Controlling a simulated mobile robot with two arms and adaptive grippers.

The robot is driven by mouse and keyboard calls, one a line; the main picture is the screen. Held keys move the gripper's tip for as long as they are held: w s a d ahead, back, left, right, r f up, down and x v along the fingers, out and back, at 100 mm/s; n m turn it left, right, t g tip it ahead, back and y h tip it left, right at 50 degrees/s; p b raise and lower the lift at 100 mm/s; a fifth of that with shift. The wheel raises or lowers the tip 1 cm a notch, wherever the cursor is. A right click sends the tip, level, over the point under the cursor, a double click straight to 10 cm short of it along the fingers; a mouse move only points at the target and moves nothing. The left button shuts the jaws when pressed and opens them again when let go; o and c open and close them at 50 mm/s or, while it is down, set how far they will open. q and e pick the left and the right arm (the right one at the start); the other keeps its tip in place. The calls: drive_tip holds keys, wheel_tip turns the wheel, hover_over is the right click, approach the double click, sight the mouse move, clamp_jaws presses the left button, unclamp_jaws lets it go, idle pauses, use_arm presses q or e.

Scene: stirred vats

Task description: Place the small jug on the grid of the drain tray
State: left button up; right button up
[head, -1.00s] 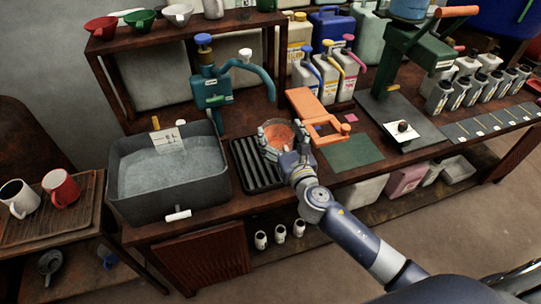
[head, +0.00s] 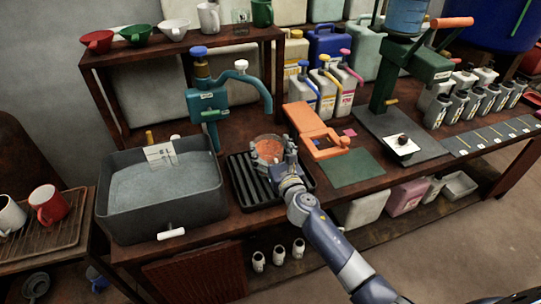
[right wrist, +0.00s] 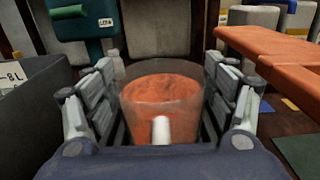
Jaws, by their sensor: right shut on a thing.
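The small jug (head: 269,151) is clear, with orange contents. My right gripper (head: 272,162) is shut around it, and it stays upright over the back right part of the black ribbed drain tray (head: 246,187). The head view does not show clearly whether its base touches the grid. In the right wrist view the jug (right wrist: 160,95) sits between the two grey fingers, with a white stub in front of it. My left gripper is not in view.
A grey basin (head: 118,219) of water stands left of the tray. A teal pump (head: 207,104) with a curved spout stands behind it. An orange press (head: 312,125) and a green mat (head: 351,168) lie close on the right.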

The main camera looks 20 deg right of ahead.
drive_tip(key=shift+f, duration=0.55)
drive_tip(key=shift+f, duration=0.2)
drive_tip(key=o, duration=1.7)
drive_tip(key=shift+o, duration=0.2)
drive_tip(key=shift+r, duration=0.1)
drive_tip(key=shift+r, duration=0.15)
drive_tip(key=shift+s, duration=0.3)
drive_tip(key=s, duration=1.1)
drive_tip(key=shift+s+d, duration=0.2)
drive_tip(key=shift+d, duration=0.05)
